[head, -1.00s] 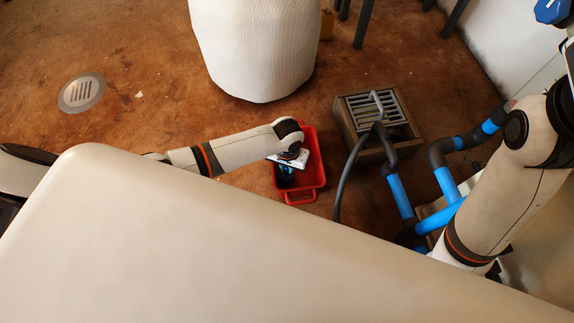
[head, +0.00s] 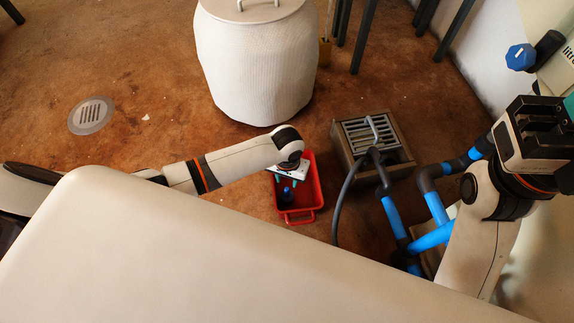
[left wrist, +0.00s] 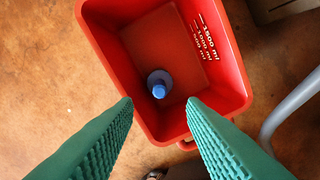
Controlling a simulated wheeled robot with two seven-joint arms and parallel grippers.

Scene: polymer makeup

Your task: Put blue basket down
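No blue basket shows. A red basket (head: 317,190) stands on the floor; it also shows in the left wrist view (left wrist: 228,62) with volume marks on its inner wall. A small blue-topped object (left wrist: 159,88) with a round grey-blue base is inside on its bottom; it shows in the head view too (head: 287,194). My left gripper (left wrist: 160,102) is open, its green fingers apart and empty, pointing down over the basket. My right gripper's body (head: 545,135) is at the right edge of the head view; its fingers are mostly cut off by the frame.
A grated box (head: 345,145) with a grey hose stands right of the basket. Blue and black pipes (head: 432,238) run farther right. A white woven hamper (head: 255,75) with a lid stands behind. Floor at left, around the drain (head: 90,115), is clear.

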